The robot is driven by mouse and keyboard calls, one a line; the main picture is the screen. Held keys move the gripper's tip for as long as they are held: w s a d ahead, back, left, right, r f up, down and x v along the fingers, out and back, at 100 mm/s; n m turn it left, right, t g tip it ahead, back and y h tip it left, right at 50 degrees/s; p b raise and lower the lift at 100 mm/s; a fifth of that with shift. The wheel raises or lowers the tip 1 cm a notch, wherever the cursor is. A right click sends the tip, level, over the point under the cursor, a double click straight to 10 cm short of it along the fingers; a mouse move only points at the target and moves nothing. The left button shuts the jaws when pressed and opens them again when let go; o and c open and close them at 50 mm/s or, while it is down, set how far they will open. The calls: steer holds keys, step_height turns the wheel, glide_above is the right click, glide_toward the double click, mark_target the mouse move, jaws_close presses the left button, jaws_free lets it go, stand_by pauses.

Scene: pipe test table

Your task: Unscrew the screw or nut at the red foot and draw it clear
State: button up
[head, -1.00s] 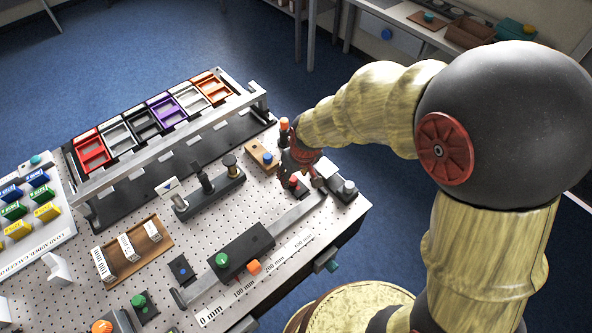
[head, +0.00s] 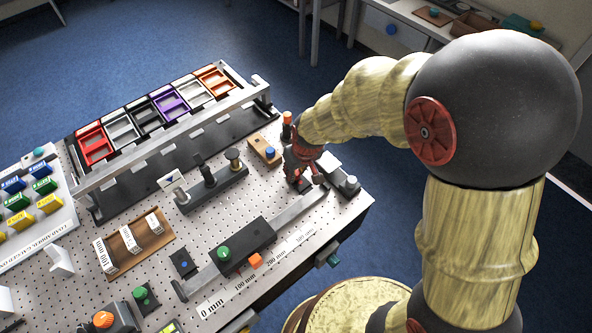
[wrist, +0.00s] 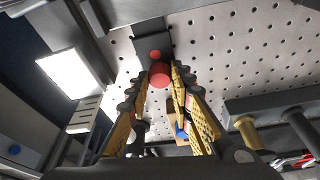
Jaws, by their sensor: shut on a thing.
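My gripper (head: 304,184) points down at the right end of the pipe test table, by the end of the long grey rail. In the wrist view my gripper (wrist: 159,76) has its two yellow-and-black fingers closing in on a red cylindrical piece (wrist: 160,74) at the tips. A smaller red round part (wrist: 155,54) shows just beyond it, against a dark grey block (wrist: 152,35). I cannot tell which red part is the foot and which the screw or nut, nor whether any thread shows. In the head view the fingers hide the red parts.
A grey block with a round knob (head: 351,181) stands close right of my gripper. A dark stand with posts (head: 210,187) lies to the left. Perforated tabletop (head: 190,238) is bare between fixtures.

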jaws_close()
steer(key=shift+b, duration=0.3)
steer(key=shift+w+f+n+b, duration=0.1)
steer(key=shift+f+n+b, duration=0.05)
steer(key=shift+n+b, duration=0.7)
steer(key=n+b, duration=0.2)
steer(key=shift+g+y+b, duration=0.3)
steer(key=shift+y+b, duration=0.05)
steer(key=shift+y, duration=0.05)
steer(key=shift+n+b, duration=0.55)
steer(key=shift+b, duration=0.05)
steer(key=shift+r, duration=0.2)
steer(key=shift+n, duration=0.3)
